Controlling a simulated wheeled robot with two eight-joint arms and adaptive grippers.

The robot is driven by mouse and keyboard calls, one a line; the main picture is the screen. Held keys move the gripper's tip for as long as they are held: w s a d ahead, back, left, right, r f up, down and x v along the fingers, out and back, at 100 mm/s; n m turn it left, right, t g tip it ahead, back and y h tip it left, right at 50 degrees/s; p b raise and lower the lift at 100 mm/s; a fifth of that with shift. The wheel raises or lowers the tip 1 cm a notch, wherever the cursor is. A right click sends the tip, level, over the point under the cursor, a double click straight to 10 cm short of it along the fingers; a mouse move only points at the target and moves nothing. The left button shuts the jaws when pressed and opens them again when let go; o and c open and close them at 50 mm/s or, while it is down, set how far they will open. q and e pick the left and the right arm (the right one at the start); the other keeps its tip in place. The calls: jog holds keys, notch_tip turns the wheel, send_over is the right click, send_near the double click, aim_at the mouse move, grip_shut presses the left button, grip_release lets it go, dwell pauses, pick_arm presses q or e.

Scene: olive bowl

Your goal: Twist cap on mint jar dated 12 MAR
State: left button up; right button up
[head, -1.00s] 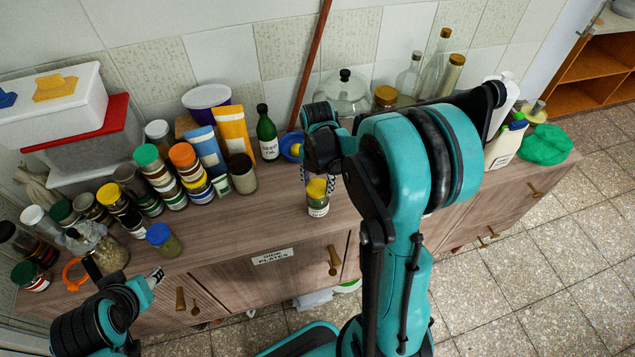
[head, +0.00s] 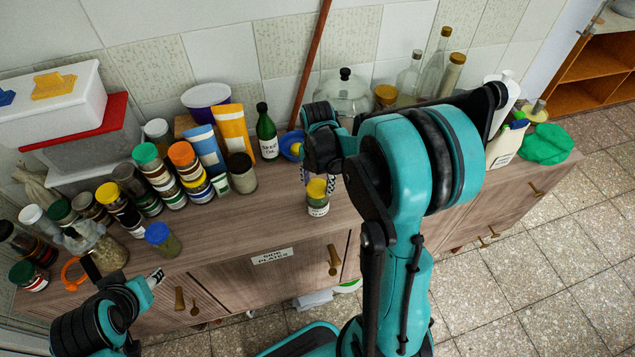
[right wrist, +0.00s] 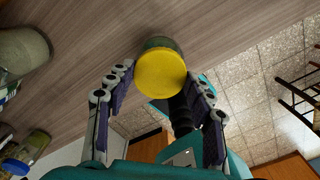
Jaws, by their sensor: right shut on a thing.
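A small glass jar with a yellow cap (head: 317,189) and a pale label stands upright near the front edge of the counter. Its label is too small to read a date or the word mint. My right gripper (head: 319,172) is over it from above, shut on the yellow cap. In the right wrist view the yellow cap (right wrist: 160,75) sits between the two fingers, with dark green contents below it. Whether the cap is fully seated cannot be told. My left gripper (head: 153,279) is in front of the counter at the lower left, away from the jars; its jaw state is unclear.
A blue-capped jar (head: 163,240) stands at the counter's left front. Several stacked spice jars (head: 185,170), tubes (head: 233,130) and a green bottle (head: 267,135) crowd behind. A glass dome (head: 345,95) and bottles stand at the back right. The counter (head: 270,215) around the yellow-capped jar is clear.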

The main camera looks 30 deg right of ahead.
jog(key=shift+f+b, duration=0.55)
jog(key=shift+f, duration=0.05)
dwell(0.7)
jog(key=m, duration=0.4)
jog(key=shift+m, duration=0.3)
jog(key=o, duration=0.8)
jog(key=shift+o, duration=0.2)
jog(key=o, duration=0.6)
jog(key=shift+c, duration=0.2)
jog(key=shift+r, duration=0.1)
